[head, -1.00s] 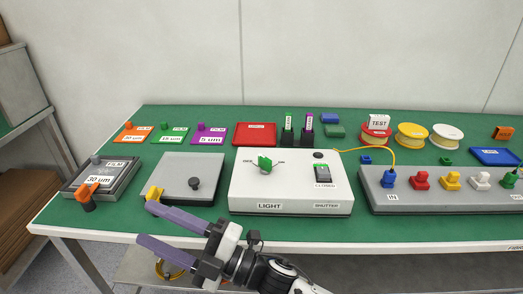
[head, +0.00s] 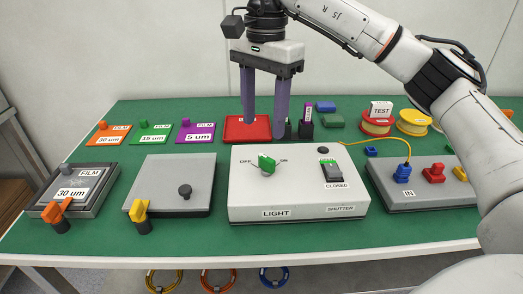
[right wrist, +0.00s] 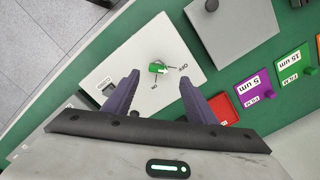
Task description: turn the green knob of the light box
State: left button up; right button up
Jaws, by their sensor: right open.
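The light box (head: 252,197) is a white box on the green table, marked LIGHT and SHUTTER. Its green knob (head: 266,165) sits on the top face between the words OFF and ON, with its pointer toward OFF. My right gripper (head: 264,136) is open and empty, fingers pointing down, above and behind the box. In the right wrist view the knob (right wrist: 158,69) lies ahead of the spread fingers, apart from them, on the box (right wrist: 140,60). My left gripper is not in view.
A shutter switch (head: 330,172) marked CLOSED is on the box's right side. A red tray (head: 236,130) and black holders (head: 305,128) stand behind it. A grey box (head: 172,180) is to the left, a grey connector panel (head: 400,195) to the right.

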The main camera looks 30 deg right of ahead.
aim_at(267, 158)
jog(key=f, duration=0.6)
jog(key=d+f, duration=0.1)
jog(key=f, duration=0.2)
jog(key=shift+f+b, duration=0.3)
jog(key=shift+b, duration=0.1)
jog(key=shift+c, duration=0.3)
jog(key=c, duration=1)
